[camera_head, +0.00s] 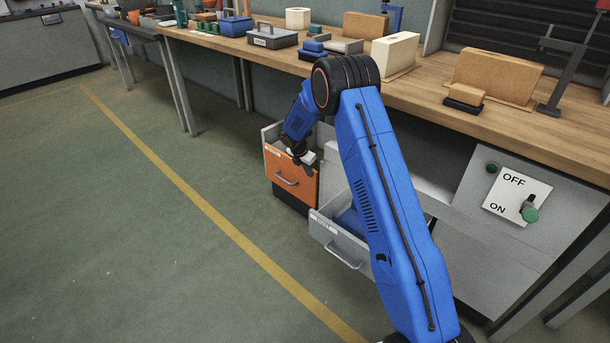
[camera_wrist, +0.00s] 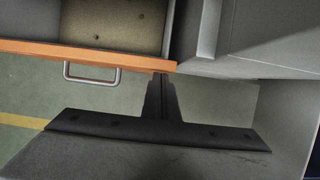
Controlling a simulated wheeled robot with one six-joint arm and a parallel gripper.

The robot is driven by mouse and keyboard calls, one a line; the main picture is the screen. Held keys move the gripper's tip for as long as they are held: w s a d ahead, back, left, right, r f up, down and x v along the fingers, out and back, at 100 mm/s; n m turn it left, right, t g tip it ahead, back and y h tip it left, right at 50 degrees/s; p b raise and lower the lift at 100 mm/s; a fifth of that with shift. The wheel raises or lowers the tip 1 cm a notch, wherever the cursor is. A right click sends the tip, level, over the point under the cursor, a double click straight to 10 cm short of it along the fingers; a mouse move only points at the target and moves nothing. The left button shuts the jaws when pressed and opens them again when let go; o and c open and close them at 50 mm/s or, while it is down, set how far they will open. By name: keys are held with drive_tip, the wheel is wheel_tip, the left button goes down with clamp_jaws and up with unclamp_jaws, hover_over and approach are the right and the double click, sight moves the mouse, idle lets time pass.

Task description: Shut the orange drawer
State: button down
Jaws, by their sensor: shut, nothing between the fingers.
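The orange drawer (camera_head: 291,180) stands pulled out under the workbench, with a metal bar handle on its front. In the wrist view the top edge of its orange front (camera_wrist: 85,52) runs across the upper left, with the handle (camera_wrist: 92,74) below it and the open inside behind it. My gripper (camera_head: 309,170) is at the right end of the orange front, pointing down. In the wrist view my gripper's fingers (camera_wrist: 161,78) are shut and empty, their tips near the right end of the orange edge. I cannot tell whether they touch it.
A grey drawer (camera_head: 340,243) also stands open to the right, nearer me, partly behind my arm, with something blue inside. The wooden workbench (camera_head: 440,98) above carries boxes and blocks. An OFF/ON switch panel (camera_head: 516,196) is at right. The green floor at left is clear.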

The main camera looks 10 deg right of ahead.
drive_tip(key=shift+w+d+r, duration=0.2)
drive_tip(key=shift+w+d, duration=0.05)
drive_tip(key=shift+d, duration=0.1)
drive_tip(key=s+a+r, duration=0.5)
drive_tip(key=a+r, duration=0.2)
drive_tip(key=r, duration=0.2)
drive_tip(key=s+d+r+m+y, duration=0.1)
drive_tip(key=s+d+r+m, duration=0.25)
drive_tip(key=s+r, duration=0.5)
drive_tip(key=s+d+r+m, duration=0.2)
drive_tip(key=s+r+m, duration=0.3)
drive_tip(key=s+r, duration=0.35)
drive_tip(key=s+d+r+m+y, duration=0.1)
drive_tip(key=s+d+r+m, duration=0.25)
drive_tip(key=s+r, duration=0.55)
drive_tip(key=s+m+t+y, duration=0.1)
drive_tip(key=s+m, duration=1.1)
drive_tip(key=s, duration=2.1)
drive_tip(key=shift+d+f+m+t+y, duration=0.2)
drive_tip(key=shift+d+m+t+y, duration=0.15)
drive_tip(key=shift+t, duration=0.35)
drive_tip(key=shift+a, duration=0.15)
